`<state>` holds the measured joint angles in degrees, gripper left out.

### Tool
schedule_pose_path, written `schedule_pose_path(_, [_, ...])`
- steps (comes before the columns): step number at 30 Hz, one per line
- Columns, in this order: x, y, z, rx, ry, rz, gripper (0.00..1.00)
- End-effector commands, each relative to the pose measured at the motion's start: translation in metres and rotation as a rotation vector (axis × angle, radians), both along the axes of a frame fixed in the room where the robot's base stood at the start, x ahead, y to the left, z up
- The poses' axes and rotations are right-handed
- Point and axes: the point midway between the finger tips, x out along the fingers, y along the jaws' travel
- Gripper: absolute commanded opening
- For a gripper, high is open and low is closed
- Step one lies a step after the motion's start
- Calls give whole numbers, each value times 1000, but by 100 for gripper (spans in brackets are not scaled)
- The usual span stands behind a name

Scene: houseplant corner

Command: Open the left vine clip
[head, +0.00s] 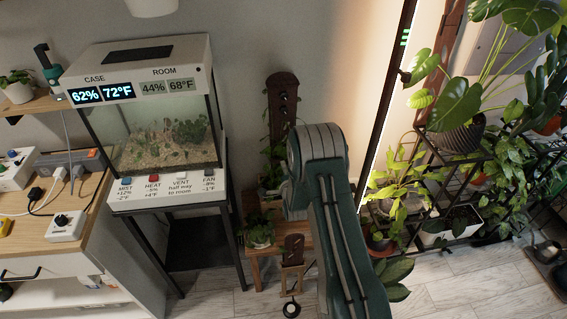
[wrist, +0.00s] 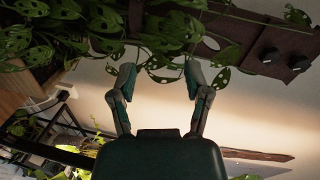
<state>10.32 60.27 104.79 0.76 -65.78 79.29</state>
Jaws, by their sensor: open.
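My gripper (wrist: 160,72) is open and empty in the wrist view, its two fingers spread below a hanging vine (wrist: 165,30) with holed green leaves. Leaves hang close above and between the fingertips; I cannot tell whether any touch. A dark brown wooden board (wrist: 232,32) runs behind the vine. Two dark, knob-like fittings show on its right part, one (wrist: 269,55) nearer the vine and one (wrist: 298,62) further right. I cannot tell which part is the left vine clip. The board also stands upright in the head view (head: 283,84), behind my arm, which hides my gripper there.
A glass case (head: 160,125) with a readout stands on a table at left in the head view. Beside it is a workbench (head: 85,225) with plugs and cables. A wooden stool (head: 262,220) holds potted plants. A black plant rack (head: 470,190) fills the right.

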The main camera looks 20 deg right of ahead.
Motion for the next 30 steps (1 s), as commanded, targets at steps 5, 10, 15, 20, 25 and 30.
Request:
schedule_pose_path(5, [-9, -6, -33, 64, -64, -23, 63])
schedule_pose_path(10, [-11, -8, -42, 86, -90, -29, 63])
schedule_pose_path(15, [5, -11, -44, 86, -92, -29, 63])
schedule_pose_path(20, [30, -16, -46, 86, -91, -29, 63])
schedule_pose_path(25, [54, -21, -49, 85, -90, -29, 63])
schedule_pose_path(30, [76, -26, -51, 85, -89, -28, 63])
